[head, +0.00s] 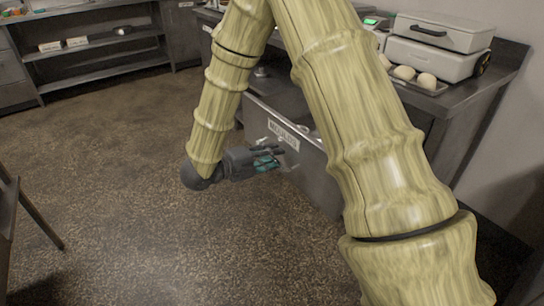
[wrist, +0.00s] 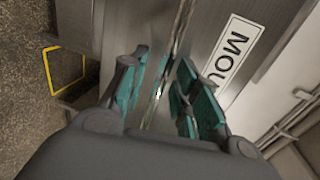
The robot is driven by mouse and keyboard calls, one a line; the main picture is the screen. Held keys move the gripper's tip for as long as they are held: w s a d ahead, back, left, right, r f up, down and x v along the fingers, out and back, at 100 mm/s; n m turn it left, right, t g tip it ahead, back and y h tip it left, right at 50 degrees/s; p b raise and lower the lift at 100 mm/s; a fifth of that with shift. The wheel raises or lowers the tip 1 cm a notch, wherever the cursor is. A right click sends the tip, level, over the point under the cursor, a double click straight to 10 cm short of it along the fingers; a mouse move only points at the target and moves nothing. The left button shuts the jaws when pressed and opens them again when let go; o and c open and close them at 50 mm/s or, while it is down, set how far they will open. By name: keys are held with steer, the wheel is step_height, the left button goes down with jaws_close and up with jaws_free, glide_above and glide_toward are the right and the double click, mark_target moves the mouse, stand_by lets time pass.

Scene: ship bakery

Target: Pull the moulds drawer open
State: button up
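The moulds drawer (head: 310,158) has a grey metal front with a white label; its lettering also shows in the wrist view (wrist: 232,45). It is in the steel counter at the middle of the head view, partly hidden behind my arm. I see gaps beside the bar.
The counter (head: 460,98) carries a pale case (head: 440,32) and a tray with dough balls (head: 427,80). Steel shelving (head: 95,68) stands at the back left. A dark leg (head: 40,218) of some furniture is at the left edge. The speckled floor between is clear.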

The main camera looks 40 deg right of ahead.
steer(key=v, duration=1.2)
steer(key=shift+s, duration=0.1)
stand_by(0.4)
